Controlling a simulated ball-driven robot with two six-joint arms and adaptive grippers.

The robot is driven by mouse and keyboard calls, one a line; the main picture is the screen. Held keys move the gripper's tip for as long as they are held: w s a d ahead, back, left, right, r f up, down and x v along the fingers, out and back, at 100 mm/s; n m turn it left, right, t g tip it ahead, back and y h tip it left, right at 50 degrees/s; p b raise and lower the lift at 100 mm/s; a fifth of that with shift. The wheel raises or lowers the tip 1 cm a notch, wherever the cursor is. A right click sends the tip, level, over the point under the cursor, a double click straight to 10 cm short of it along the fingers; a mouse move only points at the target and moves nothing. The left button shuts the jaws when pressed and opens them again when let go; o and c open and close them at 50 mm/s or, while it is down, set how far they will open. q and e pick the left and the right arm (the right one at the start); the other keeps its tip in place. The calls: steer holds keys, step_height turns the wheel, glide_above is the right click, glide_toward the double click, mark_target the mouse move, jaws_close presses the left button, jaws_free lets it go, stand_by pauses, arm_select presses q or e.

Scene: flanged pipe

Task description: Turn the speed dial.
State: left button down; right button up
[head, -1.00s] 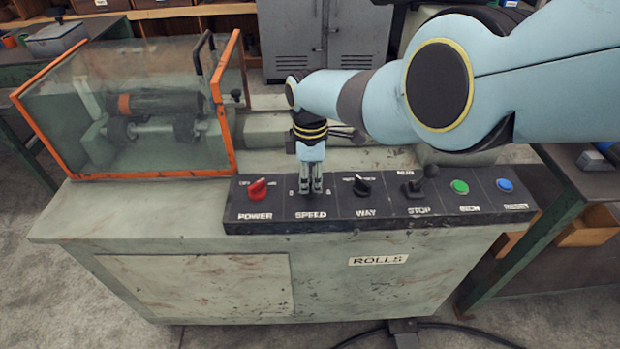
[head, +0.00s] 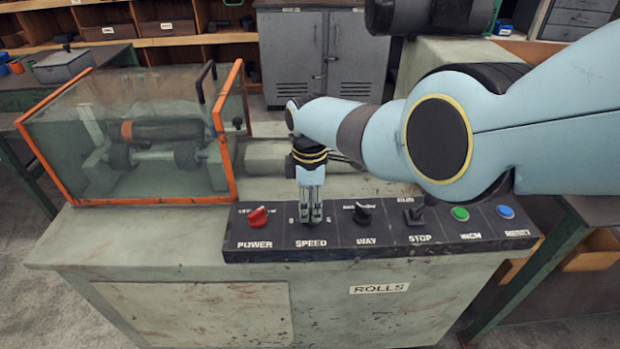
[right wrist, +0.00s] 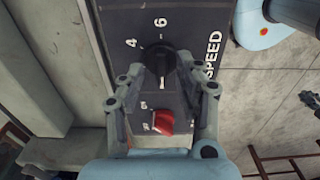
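The speed dial (right wrist: 159,61) is a black round knob with a white mark, beside the numbers 4 and 6 and the word SPEED in the right wrist view. My right gripper (right wrist: 160,64) has one fingertip against each side of it and looks closed on it. In the head view my right gripper (head: 311,216) points down onto the control panel (head: 375,240) just above the SPEED label, and its fingers hide most of the dial.
Left of the dial is the red power knob (head: 258,217). To its right are the black WAY knob (head: 362,213), the stop lever (head: 415,215), a green button (head: 460,213) and a blue button (head: 505,211). An orange-framed clear guard (head: 150,140) stands behind left.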

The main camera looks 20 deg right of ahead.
mark_target(310, 210)
step_height(310, 210, up, 11)
stand_by(0.4)
